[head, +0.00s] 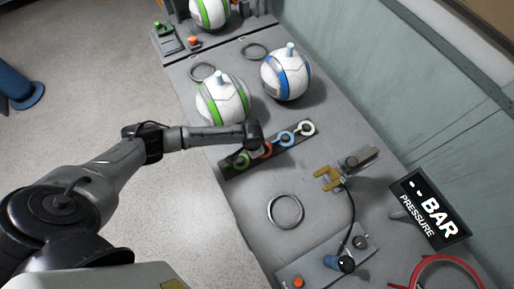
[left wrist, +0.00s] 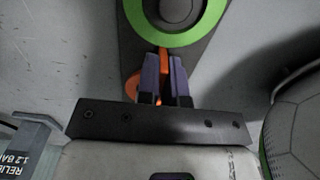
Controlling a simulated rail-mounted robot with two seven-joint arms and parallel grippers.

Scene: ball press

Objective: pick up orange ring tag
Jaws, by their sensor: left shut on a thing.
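The orange ring tag (head: 267,149) is at the dark tag rack (head: 272,151), between the green ring tag (head: 236,160) and the blue ring tag (head: 285,137). My left gripper (head: 258,146) reaches in from the left over it and partly hides it. In the left wrist view my left gripper (left wrist: 166,76) is shut on the narrow part of the orange ring tag (left wrist: 132,88), whose ring is partly hidden behind the fingers. I cannot tell whether the tag is clear of the rack. My right gripper is not in view.
A white ring tag (head: 308,128) is at the rack's far end. A green-striped ball (head: 222,101) and a blue-striped ball (head: 286,75) stand close behind my left gripper. A metal ring (head: 285,211) lies nearer, with bare bench around it. A yellow clamp-like part (head: 325,178) stands right.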

